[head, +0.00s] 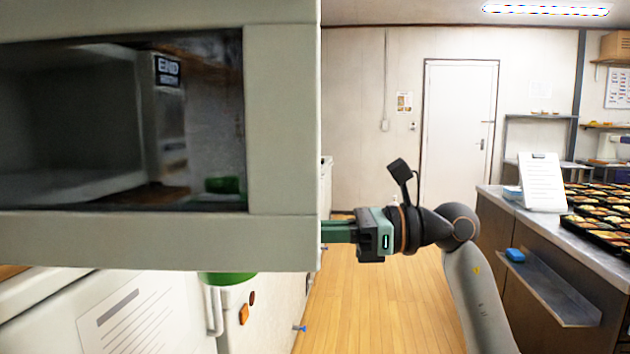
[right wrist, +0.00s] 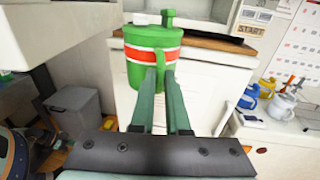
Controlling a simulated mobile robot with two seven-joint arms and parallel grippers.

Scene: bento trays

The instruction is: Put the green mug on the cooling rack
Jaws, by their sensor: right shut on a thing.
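The green mug (right wrist: 150,72), with a red band edged in white, is at my right gripper's fingertips (right wrist: 162,72) in the right wrist view. The gripper is shut on it; the exact grip point is unclear. In the head view the mug's green bottom (head: 228,279) shows below a large pale windowed panel, and some green (head: 222,186) shows through its window. My right gripper (head: 338,232) reaches in from the right, its fingertips hidden behind the panel. My left gripper is not in view.
The pale panel (head: 284,130) fills the left of the head view, close to the camera. A counter (head: 535,210) with filled bento trays (head: 600,212) stands at right. The wrist view shows a grey bin (right wrist: 78,110) and a blue mug (right wrist: 250,97). Wooden floor (head: 400,300) is clear.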

